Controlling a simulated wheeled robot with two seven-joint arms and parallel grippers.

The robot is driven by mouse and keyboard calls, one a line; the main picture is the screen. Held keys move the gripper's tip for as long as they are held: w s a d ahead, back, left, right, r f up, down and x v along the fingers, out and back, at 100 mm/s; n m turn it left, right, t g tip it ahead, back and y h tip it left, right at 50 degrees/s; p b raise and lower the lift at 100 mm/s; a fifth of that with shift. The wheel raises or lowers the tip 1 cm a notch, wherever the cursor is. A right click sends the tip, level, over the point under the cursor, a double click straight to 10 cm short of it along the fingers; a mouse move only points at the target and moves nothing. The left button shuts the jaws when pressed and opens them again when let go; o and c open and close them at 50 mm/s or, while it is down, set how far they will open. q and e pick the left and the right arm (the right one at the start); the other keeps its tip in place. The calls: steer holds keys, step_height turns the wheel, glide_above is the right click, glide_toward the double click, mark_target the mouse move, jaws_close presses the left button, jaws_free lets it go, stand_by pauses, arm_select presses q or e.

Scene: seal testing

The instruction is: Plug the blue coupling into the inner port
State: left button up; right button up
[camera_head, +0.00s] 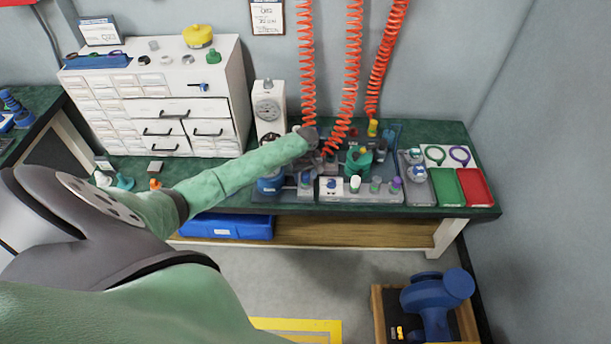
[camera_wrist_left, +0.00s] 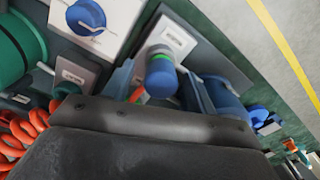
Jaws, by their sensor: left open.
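My left gripper (camera_head: 318,158) reaches over the bench from the left, and its fingertips are hard to see in the head view. In the left wrist view its two fingers (camera_wrist_left: 158,88) stand apart, open. A blue cylindrical piece with a green ring (camera_wrist_left: 160,78), which looks like the blue coupling, stands at a light grey labelled block (camera_wrist_left: 172,42) and shows between the fingers. I cannot tell whether the fingers touch it. The inner port cannot be told apart from the other fittings. My right gripper is not in view.
Orange coiled hoses (camera_head: 308,60) hang down around the gripper; a coil (camera_wrist_left: 18,138) also shows in the wrist view. A green fixture (camera_head: 357,162) and a blue pot (camera_head: 269,186) stand close by. Green (camera_head: 446,188) and red (camera_head: 474,187) trays lie at right.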

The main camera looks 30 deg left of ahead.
arm_select(q)
steer(key=shift+r, duration=0.1)
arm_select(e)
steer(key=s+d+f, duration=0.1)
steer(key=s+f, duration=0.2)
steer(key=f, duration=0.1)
arm_select(q)
steer(key=shift+r+b, duration=0.35)
steer(key=shift+r, duration=0.3)
step_height(320, 180, up, 5)
steer(key=shift+f+b, duration=0.1)
steer(key=shift+b, duration=0.75)
steer(key=shift+r, duration=0.75)
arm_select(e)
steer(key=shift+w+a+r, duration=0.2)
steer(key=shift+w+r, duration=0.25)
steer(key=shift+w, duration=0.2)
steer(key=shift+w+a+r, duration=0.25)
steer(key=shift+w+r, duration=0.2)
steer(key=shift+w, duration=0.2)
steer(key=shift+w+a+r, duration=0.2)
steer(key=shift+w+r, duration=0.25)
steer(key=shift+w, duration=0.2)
